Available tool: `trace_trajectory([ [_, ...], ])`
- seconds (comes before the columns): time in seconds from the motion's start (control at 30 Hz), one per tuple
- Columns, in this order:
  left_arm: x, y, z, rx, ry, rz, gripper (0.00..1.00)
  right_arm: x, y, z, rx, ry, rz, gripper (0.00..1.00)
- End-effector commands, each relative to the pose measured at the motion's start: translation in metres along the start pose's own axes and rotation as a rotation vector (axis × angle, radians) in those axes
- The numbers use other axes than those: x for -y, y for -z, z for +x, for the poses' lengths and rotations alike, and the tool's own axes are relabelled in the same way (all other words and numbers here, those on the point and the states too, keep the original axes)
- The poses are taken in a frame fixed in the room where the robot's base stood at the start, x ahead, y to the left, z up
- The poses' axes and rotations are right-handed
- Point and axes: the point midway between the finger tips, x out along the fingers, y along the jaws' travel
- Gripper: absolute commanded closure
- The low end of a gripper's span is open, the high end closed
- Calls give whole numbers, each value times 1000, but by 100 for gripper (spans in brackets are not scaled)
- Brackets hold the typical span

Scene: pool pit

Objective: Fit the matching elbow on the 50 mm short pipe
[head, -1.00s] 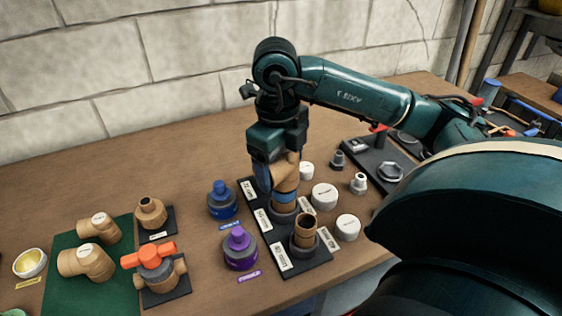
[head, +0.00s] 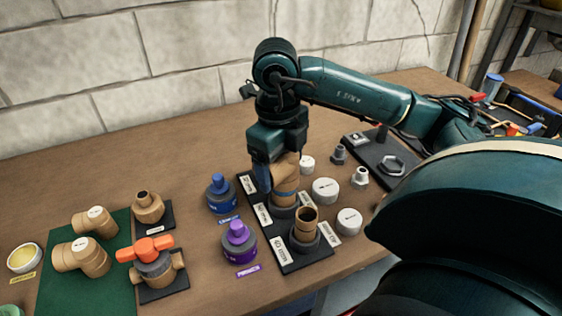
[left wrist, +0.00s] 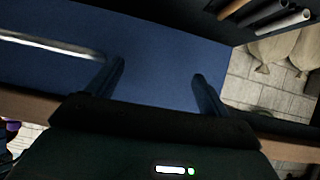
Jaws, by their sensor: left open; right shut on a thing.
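My right gripper (head: 280,158) is shut on a tan elbow (head: 285,178), seen in the head view. The elbow stands over the rear position of a black stand with white labels (head: 303,261). A thin blue band (head: 286,193) shows at the elbow's lower end; how far the elbow sits over a pipe there is hidden. A short tan pipe (head: 305,220) stands upright and open in the front position. Two other tan elbows (head: 80,257) (head: 95,221) lie on a green mat (head: 112,294). My left gripper (left wrist: 157,88) is open and empty in the left wrist view.
Blue (head: 221,197) and purple (head: 239,243) containers stand left of the stand. White caps (head: 325,190) stand to its right. An orange-handled valve (head: 150,262) and a tan union (head: 148,207) sit by the mat. A wall bounds the back; the table's left rear is clear.

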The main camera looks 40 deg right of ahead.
Motion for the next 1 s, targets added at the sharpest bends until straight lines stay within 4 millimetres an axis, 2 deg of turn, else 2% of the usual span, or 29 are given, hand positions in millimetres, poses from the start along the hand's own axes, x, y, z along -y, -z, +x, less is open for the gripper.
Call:
trace_trajectory([
  [0.63,1,-11,9,-4,1,1,20,-1,0,16,1,0,0,48],
  [0.97,1,-11,9,-4,1,1,20,-1,0,16,1,0,0,48],
  [1.0,1,-11,9,-4,1,1,20,-1,0,16,1,0,0,20],
])
